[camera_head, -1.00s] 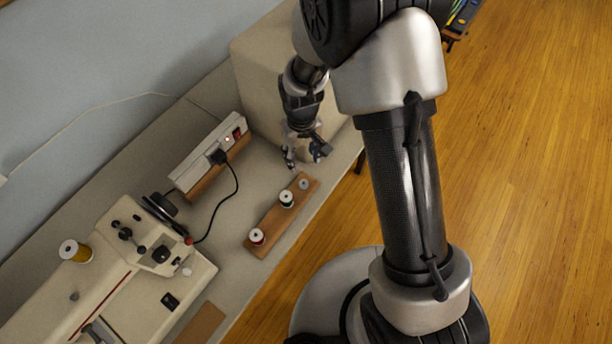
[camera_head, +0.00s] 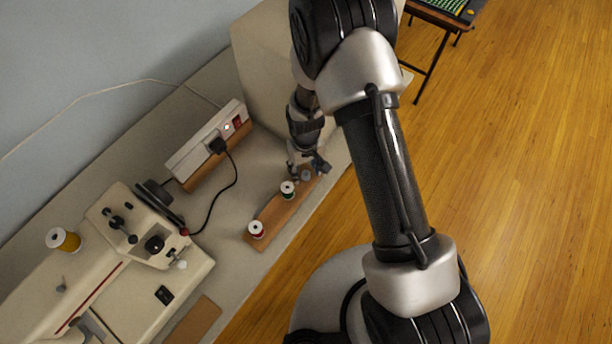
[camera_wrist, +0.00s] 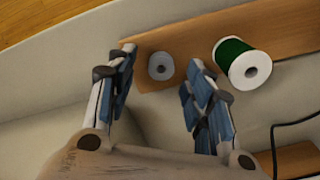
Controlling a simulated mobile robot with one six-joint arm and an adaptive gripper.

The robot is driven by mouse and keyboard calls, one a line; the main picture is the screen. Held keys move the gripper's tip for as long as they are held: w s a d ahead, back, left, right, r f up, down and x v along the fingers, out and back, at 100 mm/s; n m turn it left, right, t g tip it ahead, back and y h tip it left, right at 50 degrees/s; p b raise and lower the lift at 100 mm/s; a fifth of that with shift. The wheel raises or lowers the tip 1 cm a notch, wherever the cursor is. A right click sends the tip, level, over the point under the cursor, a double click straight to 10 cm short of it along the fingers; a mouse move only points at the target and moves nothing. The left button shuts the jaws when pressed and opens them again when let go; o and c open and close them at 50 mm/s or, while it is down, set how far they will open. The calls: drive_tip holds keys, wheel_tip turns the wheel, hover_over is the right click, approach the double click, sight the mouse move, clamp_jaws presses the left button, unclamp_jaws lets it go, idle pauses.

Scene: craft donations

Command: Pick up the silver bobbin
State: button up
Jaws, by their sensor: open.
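The silver bobbin (camera_wrist: 161,66) stands on the wooden strip (camera_wrist: 290,33), near its end, in the wrist view. It also shows small in the head view (camera_head: 306,175), close to my gripper. My gripper (camera_wrist: 158,72) is open, and in the wrist view its two blue-padded fingers lie to the left and right of the bobbin, with gaps on both sides. In the head view my gripper (camera_head: 308,166) is at the far end of the strip. I cannot tell exactly how high the fingertips are above the wood.
A green thread spool (camera_wrist: 242,62) stands just right of the right finger. A sewing machine (camera_head: 140,240), a power strip (camera_head: 205,142) with a black cord and a beige box (camera_head: 258,65) are on the table.

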drive_tip(key=shift+f, duration=0.4)
drive_tip(key=shift+c, duration=0.4)
drive_tip(key=c, duration=0.7)
drive_tip(key=shift+o, duration=0.2)
drive_tip(key=shift+r, duration=0.15)
